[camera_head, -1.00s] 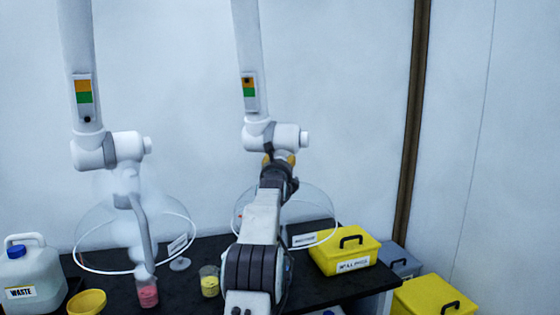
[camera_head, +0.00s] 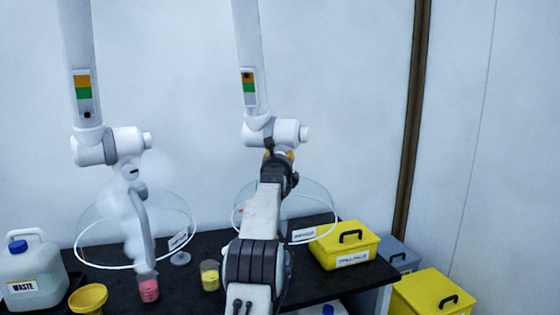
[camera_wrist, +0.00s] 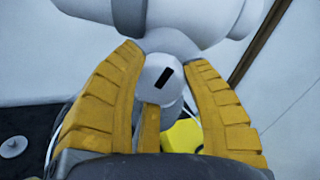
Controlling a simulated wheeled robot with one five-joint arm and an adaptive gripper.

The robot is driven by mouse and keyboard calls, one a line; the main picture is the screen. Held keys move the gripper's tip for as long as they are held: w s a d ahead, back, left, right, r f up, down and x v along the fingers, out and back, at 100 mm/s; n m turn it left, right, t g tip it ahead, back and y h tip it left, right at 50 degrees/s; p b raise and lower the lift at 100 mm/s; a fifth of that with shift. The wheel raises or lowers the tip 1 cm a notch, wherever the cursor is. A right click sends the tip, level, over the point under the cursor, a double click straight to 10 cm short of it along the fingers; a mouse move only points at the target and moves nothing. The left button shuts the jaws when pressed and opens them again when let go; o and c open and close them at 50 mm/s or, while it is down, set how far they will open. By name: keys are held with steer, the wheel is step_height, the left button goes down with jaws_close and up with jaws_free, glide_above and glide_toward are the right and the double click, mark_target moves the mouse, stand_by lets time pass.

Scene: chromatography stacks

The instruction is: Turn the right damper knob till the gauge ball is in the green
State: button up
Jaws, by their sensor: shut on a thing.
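The right fume arm's damper knob (camera_wrist: 158,92) is a white round cap with a black slot mark, tilted in the wrist view. My gripper (camera_wrist: 166,56) is shut on it with yellow ribbed fingers on both sides. In the head view, my gripper (camera_head: 279,158) is just below the right arm's joint and hides the knob. The right gauge (camera_head: 249,88) has an orange band above a green one. Its small dark ball (camera_head: 247,76) appears in the orange band.
The left fume arm has a similar gauge (camera_head: 83,94), with vapour around its lower part. Below are a pink beaker (camera_head: 148,289), a yellow beaker (camera_head: 210,277), a waste jug (camera_head: 32,272) and a yellow box (camera_head: 343,247). Clear hoods (camera_head: 312,204) surround the lower arms.

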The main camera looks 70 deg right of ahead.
steer(key=shift+c, duration=0.5)
steer(key=shift+m, duration=0.8)
steer(key=o, duration=0.9)
steer(key=shift+a, duration=0.15)
steer(key=shift+v, duration=5.85)
steer(key=shift+f, duration=0.2)
